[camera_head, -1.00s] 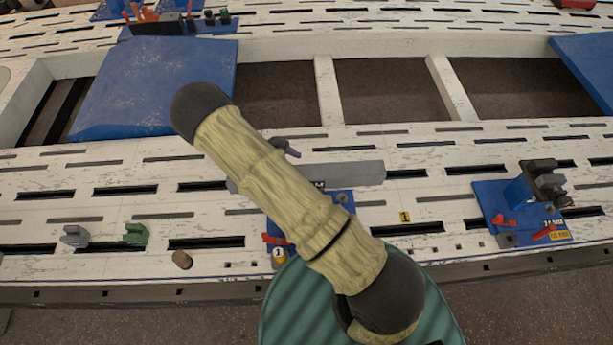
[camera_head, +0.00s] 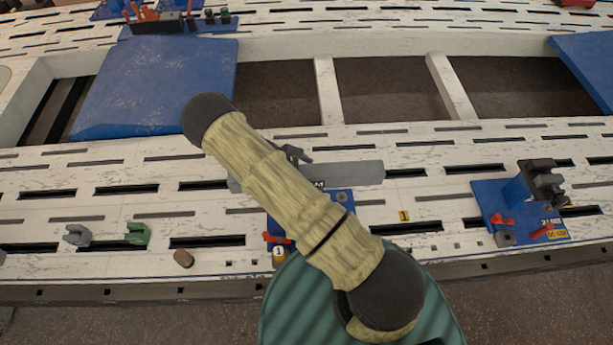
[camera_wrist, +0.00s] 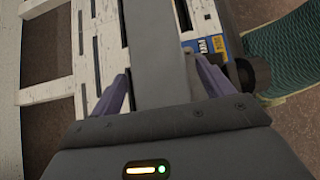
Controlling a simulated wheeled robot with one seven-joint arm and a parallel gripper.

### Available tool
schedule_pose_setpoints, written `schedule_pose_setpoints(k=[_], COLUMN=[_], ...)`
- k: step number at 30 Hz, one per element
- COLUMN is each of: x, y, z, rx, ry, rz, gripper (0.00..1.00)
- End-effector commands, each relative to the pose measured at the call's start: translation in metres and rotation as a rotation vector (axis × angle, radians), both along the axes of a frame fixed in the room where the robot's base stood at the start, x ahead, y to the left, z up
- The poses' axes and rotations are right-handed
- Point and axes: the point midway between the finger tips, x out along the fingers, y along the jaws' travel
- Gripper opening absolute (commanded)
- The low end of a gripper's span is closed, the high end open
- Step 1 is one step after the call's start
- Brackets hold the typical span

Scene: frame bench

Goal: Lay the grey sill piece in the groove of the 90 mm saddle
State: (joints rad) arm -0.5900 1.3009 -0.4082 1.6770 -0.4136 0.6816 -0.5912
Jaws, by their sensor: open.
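The grey sill piece (camera_head: 352,173) is a long flat bar lying across the slotted bench, along the far side of a blue saddle (camera_head: 338,197). My arm hides its middle and much of that saddle, including most of its size label. In the wrist view the sill piece (camera_wrist: 155,50) runs between the two purplish fingers of my gripper (camera_wrist: 157,68), one on each side. The fingers are spread apart. The blue saddle (camera_wrist: 233,45) with a yellow tag is at upper right there. I cannot tell whether the bar sits fully in the groove.
Small grey (camera_head: 77,235) and green (camera_head: 138,234) clips and a brown plug (camera_head: 184,258) are at front left. Blue panels lie on the frame behind.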

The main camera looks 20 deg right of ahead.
Motion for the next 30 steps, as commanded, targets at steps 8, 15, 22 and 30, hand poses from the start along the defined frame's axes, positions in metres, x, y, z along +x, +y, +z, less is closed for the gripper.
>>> schedule_pose_setpoints(k=[8,15,22,30], x=[0.0000,0.0001,0.0012,0.0015], y=[0.0001,0.0002,-0.0008,-0.0008], z=[0.0001,0.0002,0.0030,0.0061], rx=[0.000,0.000,-0.003,-0.003], ry=[0.000,0.000,-0.002,-0.002], rz=[0.000,0.000,0.000,0.000], gripper=[0.58,0.11,0.00,0.00])
